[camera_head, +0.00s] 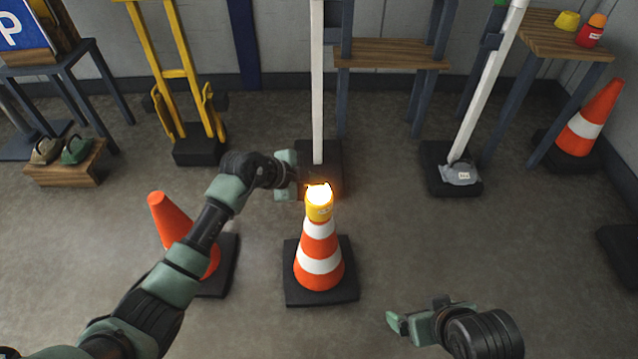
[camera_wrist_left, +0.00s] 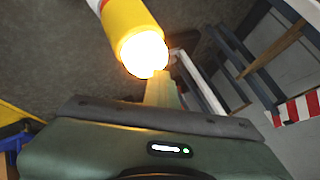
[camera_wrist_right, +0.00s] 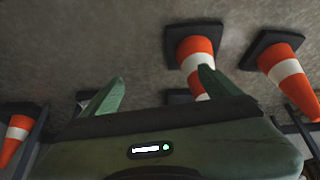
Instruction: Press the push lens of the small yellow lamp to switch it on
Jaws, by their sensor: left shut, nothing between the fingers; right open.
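The small yellow lamp (camera_head: 319,209) sits on top of a striped orange and white cone (camera_head: 319,262) in the middle of the head view. Its lens glows bright orange-white. The lit lamp also shows in the left wrist view (camera_wrist_left: 130,36). My left gripper (camera_head: 314,184) is shut and empty. Its fingertips (camera_wrist_left: 160,77) are right at the glowing lens; glare hides whether they touch it. My right gripper (camera_head: 413,312) is open and empty, low at the right of the cone. Its spread fingers also show in the right wrist view (camera_wrist_right: 161,76).
A white post on a black base (camera_head: 318,160) stands just behind the lamp. A wooden table (camera_head: 556,38) at the far right holds a yellow piece (camera_head: 567,21) and a red lamp (camera_head: 590,36).

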